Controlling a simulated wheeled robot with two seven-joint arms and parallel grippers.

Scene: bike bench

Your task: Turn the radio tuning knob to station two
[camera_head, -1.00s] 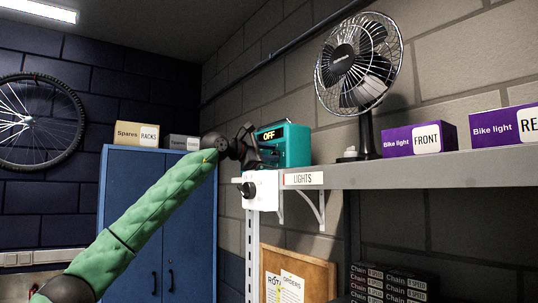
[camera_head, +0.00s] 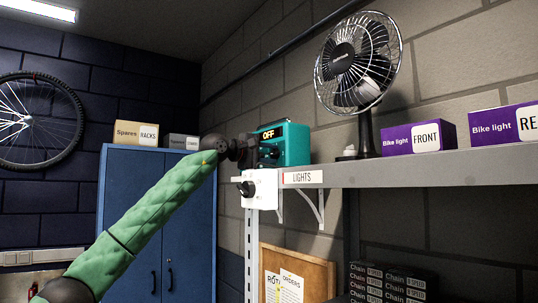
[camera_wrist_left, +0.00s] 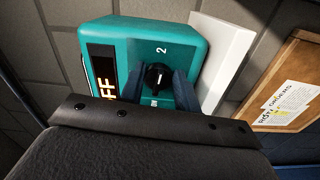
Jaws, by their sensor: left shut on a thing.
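The teal radio (camera_head: 294,146) stands on the left end of the shelf, and its display (camera_head: 273,135) reads OFF. In the left wrist view the radio (camera_wrist_left: 185,42) fills the upper middle, with its display (camera_wrist_left: 103,75) at the left. The black tuning knob (camera_wrist_left: 157,77) sits on its face, with a 2 printed above it and another, hard-to-read mark below it. My left gripper (camera_head: 262,153) is at the radio's front. In the left wrist view the fingers of my left gripper (camera_wrist_left: 158,84) are shut on the knob, one on each side. My right gripper is not in view.
The shelf (camera_head: 430,170) also bears a desk fan (camera_head: 358,65) and purple bike light boxes (camera_head: 397,142). A white box with a black lights knob (camera_head: 246,188) is just below the radio. A blue cabinet (camera_head: 130,230) stands behind my left arm.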

